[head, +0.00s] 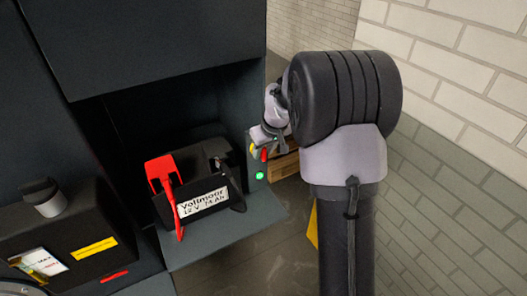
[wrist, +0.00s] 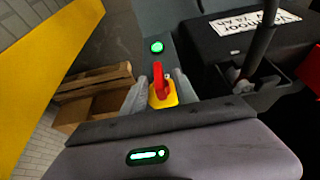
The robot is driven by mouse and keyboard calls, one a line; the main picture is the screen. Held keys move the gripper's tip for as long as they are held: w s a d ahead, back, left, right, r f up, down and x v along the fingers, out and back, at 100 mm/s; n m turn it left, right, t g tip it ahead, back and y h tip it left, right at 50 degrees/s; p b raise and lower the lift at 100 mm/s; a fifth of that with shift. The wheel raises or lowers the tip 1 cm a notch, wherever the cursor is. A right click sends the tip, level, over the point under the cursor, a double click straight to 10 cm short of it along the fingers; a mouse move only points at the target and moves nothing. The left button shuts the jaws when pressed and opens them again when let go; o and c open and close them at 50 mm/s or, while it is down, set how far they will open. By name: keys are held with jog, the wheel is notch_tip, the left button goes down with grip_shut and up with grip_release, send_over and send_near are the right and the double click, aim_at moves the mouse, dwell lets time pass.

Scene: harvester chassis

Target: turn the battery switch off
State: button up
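The battery switch has a red handle (wrist: 158,78) on a yellow base (wrist: 163,97). In the wrist view the handle points along the panel, toward the green light. In the head view the red handle (head: 264,155) shows just below my gripper, on the edge of the dark panel. My gripper (wrist: 160,88) is open, with one grey finger on each side of the switch. The fingers look apart from the red handle. In the head view my gripper (head: 268,137) is at the switch, its fingertips partly hidden by my wrist.
A green light (head: 259,175) glows on the panel below the switch. A black battery (head: 198,190) with a red terminal clamp (head: 164,178) sits in the bay to the left. A wooden pallet (wrist: 95,82) and a yellow surface (wrist: 45,45) lie beyond the panel.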

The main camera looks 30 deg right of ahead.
grip_shut()
jog(key=y, duration=0.3)
jog(key=shift+d+m+y, duration=0.3)
jog(key=shift+m, duration=0.1)
jog(key=shift+d+f+m+t+y+b, duration=0.25)
jog(key=shift+m+y+b, duration=0.45)
jog(key=shift+y, duration=1.4)
jog(key=shift+d+f+m+t+y+b, duration=0.1)
jog(key=shift+f+m+t+y+b, duration=0.5)
jog(key=shift+y, duration=1.5)
jog(key=shift+d+r+m+t+y+b, duration=0.15)
jog(key=shift+m+y+b, duration=0.55)
jog(key=shift+y, duration=1.4)
jog(key=shift+a+y+b, duration=0.1)
jog(key=shift+y+b, duration=0.3)
jog(key=shift+b, duration=0.1)
